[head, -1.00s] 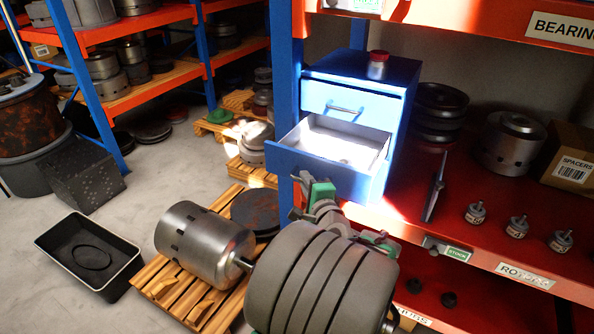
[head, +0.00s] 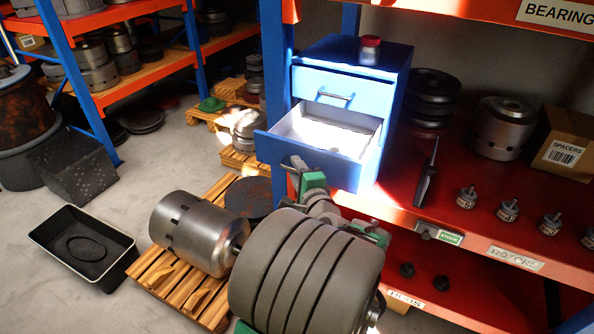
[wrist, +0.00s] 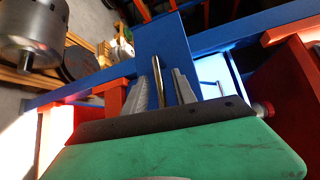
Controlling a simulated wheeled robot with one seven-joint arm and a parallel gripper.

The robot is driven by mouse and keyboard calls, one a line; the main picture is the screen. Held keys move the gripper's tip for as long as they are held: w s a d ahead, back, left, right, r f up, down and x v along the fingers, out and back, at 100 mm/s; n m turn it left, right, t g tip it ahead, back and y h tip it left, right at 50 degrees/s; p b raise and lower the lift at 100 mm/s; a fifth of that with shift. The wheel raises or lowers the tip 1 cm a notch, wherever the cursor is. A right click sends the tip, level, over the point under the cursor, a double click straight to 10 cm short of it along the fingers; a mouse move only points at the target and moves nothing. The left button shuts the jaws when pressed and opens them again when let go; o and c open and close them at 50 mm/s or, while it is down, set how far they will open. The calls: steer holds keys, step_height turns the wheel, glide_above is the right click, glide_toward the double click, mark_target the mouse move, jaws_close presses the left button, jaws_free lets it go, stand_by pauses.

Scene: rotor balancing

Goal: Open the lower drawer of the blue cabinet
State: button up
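The blue cabinet (head: 383,85) stands on the red shelf, with an upper drawer (head: 345,92) that is closed and has a bar handle. Its lower drawer (head: 317,160) stands pulled out, with its pale, bright interior showing. My gripper (head: 297,170) is at the front of this lower drawer, and the drawer's handle is hidden in the head view. In the wrist view, the two grey fingers of my gripper (wrist: 158,88) stand apart on either side of a thin metal handle bar (wrist: 159,75). Gaps show between bar and fingers, against the blue drawer front.
A red-capped jar (head: 370,50) stands on the cabinet. A blue shelf post (head: 272,60) is close to the drawer's left. A metal rotor (head: 195,232) lies on a pallet below, and a black tray (head: 82,247) is on the floor. Small parts stand on the shelf to the right.

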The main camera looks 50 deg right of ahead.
steer(key=shift+s, duration=0.1)
steer(key=b+v, duration=0.1)
steer(key=v, duration=0.6)
steer(key=shift+s+a, duration=0.25)
